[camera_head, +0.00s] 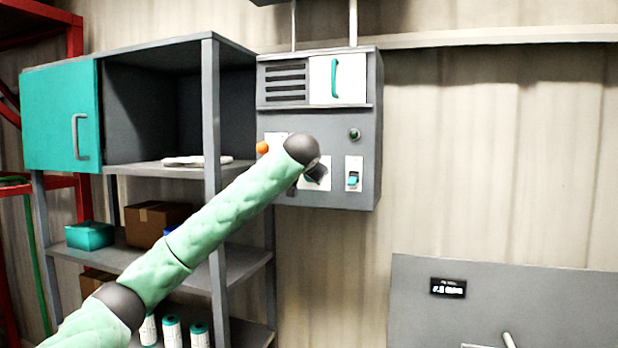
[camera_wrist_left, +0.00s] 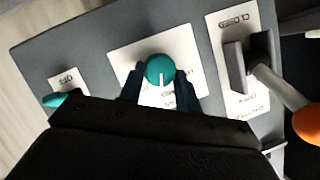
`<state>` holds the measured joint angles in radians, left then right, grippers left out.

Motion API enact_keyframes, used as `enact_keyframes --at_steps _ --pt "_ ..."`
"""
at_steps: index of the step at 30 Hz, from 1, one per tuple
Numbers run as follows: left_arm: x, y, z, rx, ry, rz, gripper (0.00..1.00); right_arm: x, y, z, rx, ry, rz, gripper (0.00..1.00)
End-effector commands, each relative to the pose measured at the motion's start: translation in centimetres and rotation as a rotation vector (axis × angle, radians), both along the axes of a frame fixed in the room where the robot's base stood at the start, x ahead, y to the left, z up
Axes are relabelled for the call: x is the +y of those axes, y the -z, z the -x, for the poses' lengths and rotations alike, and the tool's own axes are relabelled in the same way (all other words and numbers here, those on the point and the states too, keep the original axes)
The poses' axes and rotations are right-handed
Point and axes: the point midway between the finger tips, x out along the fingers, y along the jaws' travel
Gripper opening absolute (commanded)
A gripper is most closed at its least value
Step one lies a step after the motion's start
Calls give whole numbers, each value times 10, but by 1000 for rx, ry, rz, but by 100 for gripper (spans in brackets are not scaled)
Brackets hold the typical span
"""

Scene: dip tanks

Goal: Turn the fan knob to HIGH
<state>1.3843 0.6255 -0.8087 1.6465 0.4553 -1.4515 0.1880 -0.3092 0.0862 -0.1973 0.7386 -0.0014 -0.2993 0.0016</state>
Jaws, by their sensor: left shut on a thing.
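The fan knob (camera_wrist_left: 159,69) is a round teal knob with a white pointer line, on a white label plate (camera_wrist_left: 126,62) of the grey control panel (camera_head: 364,120). In the left wrist view the pointer line runs toward the bottom of the picture. My left gripper (camera_wrist_left: 158,88) has its two dark fingers on either side of the knob, shut on it. In the head view my left arm reaches up to the panel, and the gripper (camera_head: 315,174) is partly hidden behind the arm's end. The knob's label words are too small to read. My right gripper is not in view.
A lever with an orange ball (camera_head: 262,147) sits left of the knob; it is close beside the gripper in the wrist view (camera_wrist_left: 308,123). A teal rocker switch (camera_head: 353,179) is to the right, below a dark green button (camera_head: 354,134). Grey shelving (camera_head: 212,110) stands left.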

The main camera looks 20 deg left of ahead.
Motion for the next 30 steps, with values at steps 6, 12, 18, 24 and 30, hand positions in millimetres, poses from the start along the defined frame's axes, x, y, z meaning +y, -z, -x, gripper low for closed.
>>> enact_keyframes --at_steps 6,12,18,24,30 --pt "-3 6 0 -4 0 -203 11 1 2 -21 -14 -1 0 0" --pt "-5 8 0 -12 2 -389 11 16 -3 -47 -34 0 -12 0" --pt "-6 10 0 -16 3 -550 11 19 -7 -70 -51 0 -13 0" --pt "-7 10 0 -20 2 -669 11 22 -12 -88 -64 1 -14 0" --pt "-7 10 0 -23 2 -739 11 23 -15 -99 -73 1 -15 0"
